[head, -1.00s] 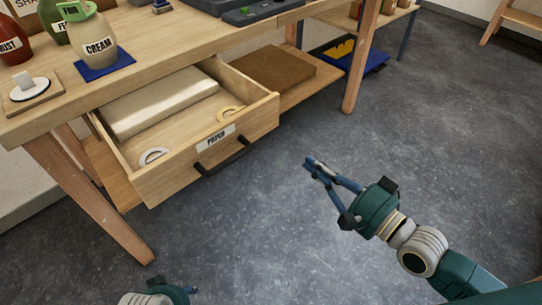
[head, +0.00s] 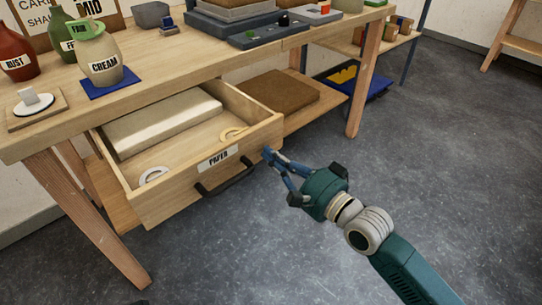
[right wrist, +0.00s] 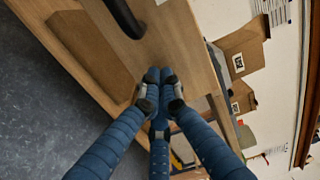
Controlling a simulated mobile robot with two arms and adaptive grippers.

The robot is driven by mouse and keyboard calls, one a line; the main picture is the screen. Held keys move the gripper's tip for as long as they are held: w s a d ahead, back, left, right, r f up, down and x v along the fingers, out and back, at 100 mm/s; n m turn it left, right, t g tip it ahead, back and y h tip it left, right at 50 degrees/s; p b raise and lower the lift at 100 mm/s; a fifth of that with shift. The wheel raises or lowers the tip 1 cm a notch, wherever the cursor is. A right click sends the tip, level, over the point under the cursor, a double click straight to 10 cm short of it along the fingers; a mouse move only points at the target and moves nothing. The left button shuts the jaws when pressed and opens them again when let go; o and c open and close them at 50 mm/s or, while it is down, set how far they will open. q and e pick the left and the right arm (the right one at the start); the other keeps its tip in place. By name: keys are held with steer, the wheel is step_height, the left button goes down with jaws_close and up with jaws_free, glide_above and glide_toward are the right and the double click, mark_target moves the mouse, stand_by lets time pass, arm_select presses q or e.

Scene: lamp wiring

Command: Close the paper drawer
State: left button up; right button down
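The paper drawer (head: 215,172) stands pulled out under the workbench, with a "PAPER" label and a black bar handle (head: 226,177) on its front. A pale stack of paper (head: 165,122) and two ring-shaped pieces lie inside. My right gripper (head: 270,155) is at the right end of the drawer front, right of the handle. In the right wrist view its fingertips (right wrist: 158,78) are together with nothing between them, against or just short of the wooden front (right wrist: 165,45); I cannot tell whether they touch. The handle (right wrist: 126,18) is at the top there. My left gripper is not in view.
The workbench top (head: 150,75) carries jars, including the cream one (head: 101,60), and a grey device (head: 258,35). A lower shelf holds a brown block (head: 275,93). Table legs (head: 95,225) flank the drawer. The floor in front is clear.

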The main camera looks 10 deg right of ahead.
steer(key=shift+w+a, duration=0.2)
steer(key=shift+w, duration=0.05)
